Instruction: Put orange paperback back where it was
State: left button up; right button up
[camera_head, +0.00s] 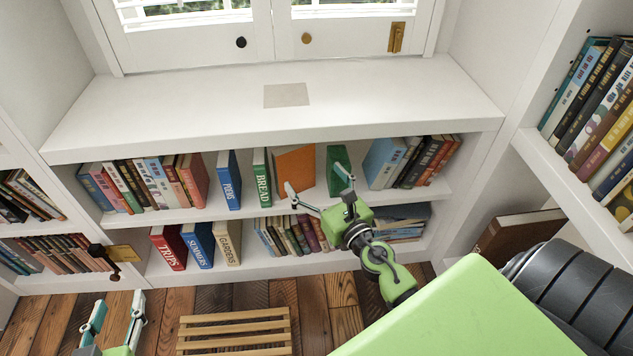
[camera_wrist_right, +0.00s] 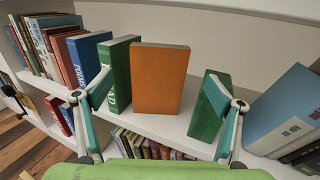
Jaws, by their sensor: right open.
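The orange paperback (camera_head: 295,168) stands upright on the upper shelf, its broad orange face toward the room. It is between the green BREAD book (camera_head: 262,177) on its left and another green book (camera_head: 335,178) on its right. My right gripper (camera_head: 315,178) is open in front of this part of the shelf. In the right wrist view the orange paperback (camera_wrist_right: 158,82) shows between the spread fingers, farther off than the fingertips; nothing is held. My left gripper (camera_head: 118,299) is open and empty at the lower left, over the floor.
A blue POEMS book (camera_head: 229,180) stands left of BREAD. A light-blue book (camera_head: 383,163) leans at the right, with free shelf between it and the right green book. The lower shelf (camera_head: 201,275) holds more books. A pale flat square (camera_head: 287,95) lies on the bare ledge above.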

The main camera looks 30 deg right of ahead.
jog(key=s+a+r+m+h, duration=0.25)
jog(key=s+r+m, duration=0.2)
jog(key=m, duration=1.35)
pick_arm(q)
jog(key=shift+w+d+r, duration=0.1)
jog(key=shift+w+r, duration=0.1)
jog(key=shift+r, duration=0.1)
pick_arm(e)
jog(key=s+a+m+g+y, duration=0.2)
jog(key=s+a+m+y, duration=0.1)
jog(key=a+m, duration=0.4)
jog(key=s+a+m+g+y, duration=0.2)
jog(key=s+a+m+y, duration=0.1)
jog(key=a+m, duration=0.4)
jog(key=shift+a+f+m+g, duration=0.15)
jog(key=shift+a+m+g, duration=0.15)
jog(key=shift+m, duration=0.2)
